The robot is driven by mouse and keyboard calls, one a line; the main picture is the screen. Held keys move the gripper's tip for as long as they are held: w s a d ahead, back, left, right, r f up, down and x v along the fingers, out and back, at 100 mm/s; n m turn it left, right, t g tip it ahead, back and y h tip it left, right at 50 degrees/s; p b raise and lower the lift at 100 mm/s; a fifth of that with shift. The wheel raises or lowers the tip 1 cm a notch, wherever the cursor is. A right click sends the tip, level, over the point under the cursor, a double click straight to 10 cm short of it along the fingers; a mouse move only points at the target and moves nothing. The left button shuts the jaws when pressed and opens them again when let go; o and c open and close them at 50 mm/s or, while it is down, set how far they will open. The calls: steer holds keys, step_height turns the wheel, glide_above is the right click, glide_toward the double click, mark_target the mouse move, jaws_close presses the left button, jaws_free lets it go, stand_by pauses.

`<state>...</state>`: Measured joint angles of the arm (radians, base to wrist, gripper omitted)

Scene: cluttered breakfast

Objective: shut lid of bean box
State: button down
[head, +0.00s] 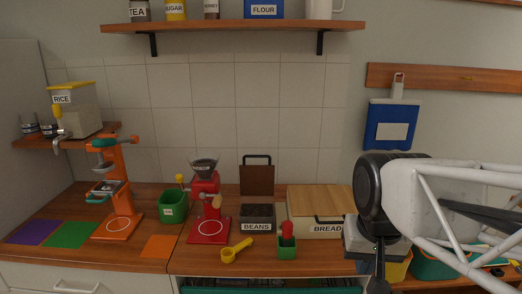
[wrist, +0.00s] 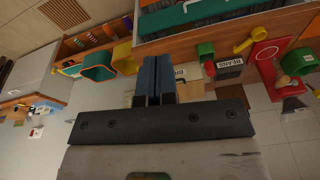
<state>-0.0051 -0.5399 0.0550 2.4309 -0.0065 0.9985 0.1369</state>
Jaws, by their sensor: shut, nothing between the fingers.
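The bean box (head: 257,225), dark and labelled BEANS, stands on the counter against the tiled wall. Its brown lid (head: 257,181) stands upright at the back, open, with a dark handle along its top edge. In the wrist view the box (wrist: 229,72) appears upside down, to the right of my fingers. My gripper (wrist: 155,78) is shut and empty in the wrist view, with its two blue-grey fingers together. In the head view my arm is at the right, in front of the bread box's right end and apart from the bean box.
A bread box (head: 312,202) stands right of the bean box. A green container (head: 287,246) with a red-handled item and a yellow scoop (head: 236,250) stand in front. A red grinder (head: 207,205) is on the left. A shelf (head: 235,26) hangs above.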

steer(key=w+a+r+m+g, duration=0.1)
steer(key=w+a+r+m, duration=0.3)
steer(key=w, duration=0.8)
steer(key=w+r+m+g, duration=0.1)
steer(key=w+r, duration=0.5)
steer(key=w, duration=0.6)
steer(key=w+a+r+m+g, duration=0.1)
steer(key=w+a+r+m, duration=0.25)
steer(key=w, duration=0.85)
steer(key=w+a+f+m, duration=0.2)
steer(key=w+a, duration=0.2)
steer(key=w, duration=0.6)
steer(key=w+a+f+m+g, duration=0.1)
steer(key=w+a+f+m, duration=0.1)
steer(key=w, duration=0.8)
steer(key=w+a+f+m+g, duration=0.1)
steer(key=w+a+m, duration=0.3)
steer(key=w, duration=0.7)
steer(key=shift+a+f, duration=0.4)
steer(key=shift+a, duration=0.5)
steer(key=shift+f, duration=0.1)
steer(key=s+f, duration=0.6)
steer(key=f, duration=0.4)
steer(key=shift+s+f, duration=0.2)
steer(key=shift+s, duration=0.2)
steer(key=shift+s+r, duration=0.1)
steer(key=shift+s, duration=0.05)
